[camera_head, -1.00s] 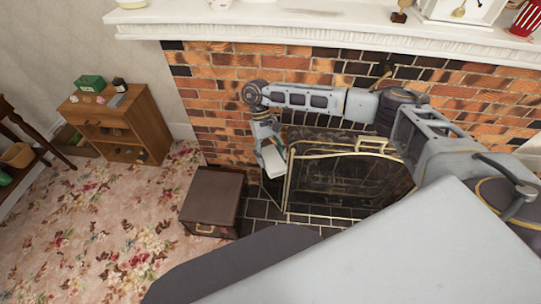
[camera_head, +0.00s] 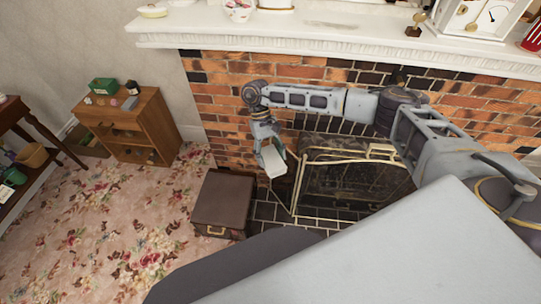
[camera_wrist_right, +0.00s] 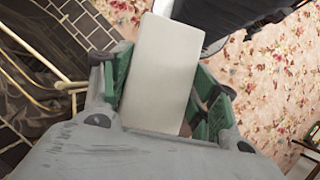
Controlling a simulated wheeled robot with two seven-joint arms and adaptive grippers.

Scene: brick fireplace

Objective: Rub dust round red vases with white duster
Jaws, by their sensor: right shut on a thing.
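My right gripper (camera_head: 268,148) hangs in front of the brick wall, left of the fireplace screen. It is shut on a white block-shaped duster (camera_head: 271,163). In the right wrist view the duster (camera_wrist_right: 162,75) lies between the green-padded fingers (camera_wrist_right: 160,95), its flat pale face toward the camera. A red and white striped vase (camera_head: 534,38) stands on the mantel at the far right, cut off by the picture edge. It is well away from my gripper. No other red vase shows clearly. My left gripper is not in view.
The white mantel (camera_head: 330,36) holds a white clock (camera_head: 480,16) and a floral pot (camera_head: 238,10). A brown case (camera_head: 223,203) sits below my gripper, beside the brass-framed fire screen (camera_head: 345,157). A wooden cabinet (camera_head: 135,125) stands left. Flowered carpet (camera_head: 100,220) is open floor.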

